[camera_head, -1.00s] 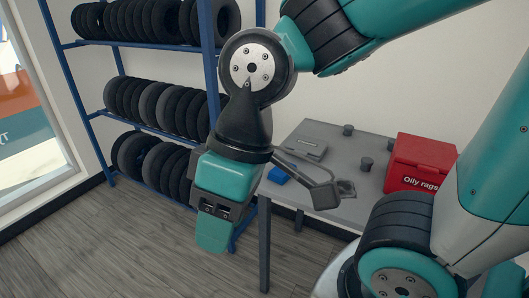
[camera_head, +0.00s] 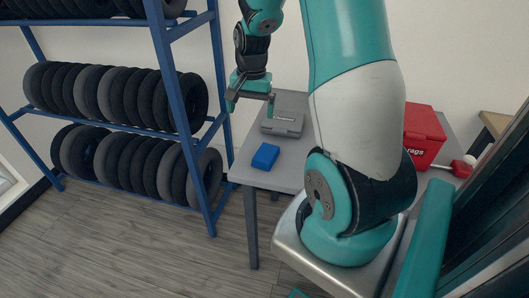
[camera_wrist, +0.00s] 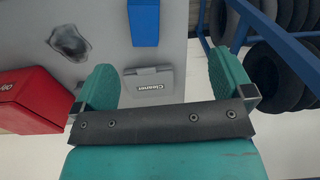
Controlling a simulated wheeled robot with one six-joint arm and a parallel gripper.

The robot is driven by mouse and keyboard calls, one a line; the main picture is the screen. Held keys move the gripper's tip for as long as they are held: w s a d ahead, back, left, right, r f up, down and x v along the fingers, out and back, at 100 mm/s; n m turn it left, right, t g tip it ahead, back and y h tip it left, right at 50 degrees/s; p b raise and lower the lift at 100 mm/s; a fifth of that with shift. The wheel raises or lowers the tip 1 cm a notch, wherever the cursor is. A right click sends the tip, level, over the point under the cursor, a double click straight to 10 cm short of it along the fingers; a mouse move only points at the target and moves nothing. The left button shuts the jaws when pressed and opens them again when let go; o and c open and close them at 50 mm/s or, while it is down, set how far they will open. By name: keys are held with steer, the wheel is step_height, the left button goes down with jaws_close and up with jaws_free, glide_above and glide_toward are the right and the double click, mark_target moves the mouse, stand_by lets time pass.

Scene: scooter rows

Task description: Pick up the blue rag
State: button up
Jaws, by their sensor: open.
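The blue rag (camera_head: 265,156), a flat rectangular blue piece, lies on the grey table (camera_head: 239,174) near its front left corner. In the wrist view it shows at the top edge (camera_wrist: 144,22), partly cut off. My gripper (camera_head: 251,99) is open and empty, with its fingers pointing down. In the head view it appears above and a little left of the rag, apart from it and towards the back of the table. In the wrist view the rag lies beyond the gap between the fingers.
A grey case (camera_head: 283,124) labelled "Cleaner" lies behind the rag. A red oily-rags bin (camera_head: 422,138) stands at right. A crumpled grey piece (camera_wrist: 70,42) lies on the table in the wrist view. A blue tire rack (camera_head: 166,72) stands close on the left. My arm hides the table's middle.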

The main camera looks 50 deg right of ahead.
steer(key=s+d+f+m, duration=0.2)
steer(key=d+f, duration=0.1)
steer(key=d, duration=0.2)
steer(key=p, duration=0.2)
glide_above(266, 152)
steer(key=f, duration=1)
steer(key=shift+s+a+f, duration=0.1)
steer(key=shift+s+f, duration=0.25)
steer(key=shift+w+f+p, duration=0.2)
steer(key=shift+f+p, duration=0.15)
steer(key=shift+f, duration=1.15)
steer(key=shift+w+f+p, duration=0.15)
steer(key=shift+f+p, duration=0.2)
steer(key=shift+f, duration=1.1)
steer(key=c, duration=1)
